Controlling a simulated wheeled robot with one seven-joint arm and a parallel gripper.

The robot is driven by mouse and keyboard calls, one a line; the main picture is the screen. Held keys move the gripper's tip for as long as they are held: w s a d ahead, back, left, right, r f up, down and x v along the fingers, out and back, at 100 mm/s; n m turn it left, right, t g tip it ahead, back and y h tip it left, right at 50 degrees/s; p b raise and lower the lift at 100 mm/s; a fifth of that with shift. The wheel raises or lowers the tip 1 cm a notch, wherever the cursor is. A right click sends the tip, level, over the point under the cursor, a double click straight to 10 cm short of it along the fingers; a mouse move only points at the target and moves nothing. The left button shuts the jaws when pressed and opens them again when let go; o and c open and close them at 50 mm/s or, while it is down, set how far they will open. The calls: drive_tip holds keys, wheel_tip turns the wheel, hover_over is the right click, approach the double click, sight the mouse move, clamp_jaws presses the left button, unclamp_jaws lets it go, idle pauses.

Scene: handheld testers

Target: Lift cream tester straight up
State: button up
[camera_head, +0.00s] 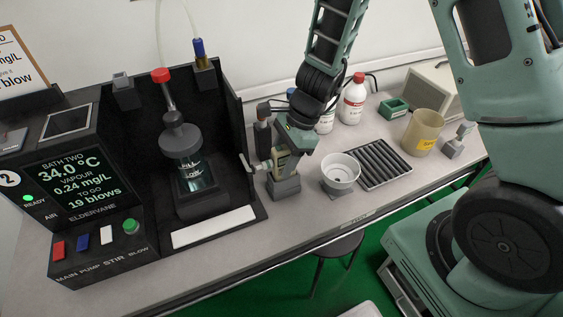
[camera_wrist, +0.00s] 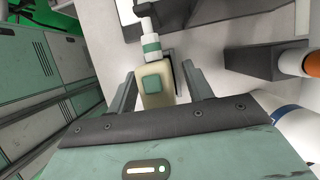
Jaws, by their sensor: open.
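The cream tester (camera_head: 282,160) stands upright in a dark grey stand (camera_head: 284,187) on the bench, just right of the black bath unit. In the wrist view the cream tester (camera_wrist: 155,84) has a green square button and a white mouthpiece with a green band. My gripper (camera_head: 287,140) is over the tester from above. In the wrist view the two fingers of my gripper (camera_wrist: 160,90) are apart, one on each side of the tester, with a visible gap at least on the right. The arm hides part of the tester's top in the head view.
The black bath unit (camera_head: 120,262) with a glass flask (camera_head: 187,158) stands close on the left. A white bowl (camera_head: 340,172), a dark ribbed tray (camera_head: 383,163), a beige tub (camera_head: 424,132) and a red-capped bottle (camera_head: 353,100) stand to the right. The bench front is fairly clear.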

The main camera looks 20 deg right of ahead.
sight(279, 147)
drive_tip(key=shift+a+f, duration=0.15)
drive_tip(key=shift+f, duration=0.15)
drive_tip(key=shift+c, duration=0.3)
clamp_jaws()
drive_tip(key=shift+r, duration=0.2)
drive_tip(key=shift+r+p, duration=2.75)
drive_tip(key=shift+r, duration=0.05)
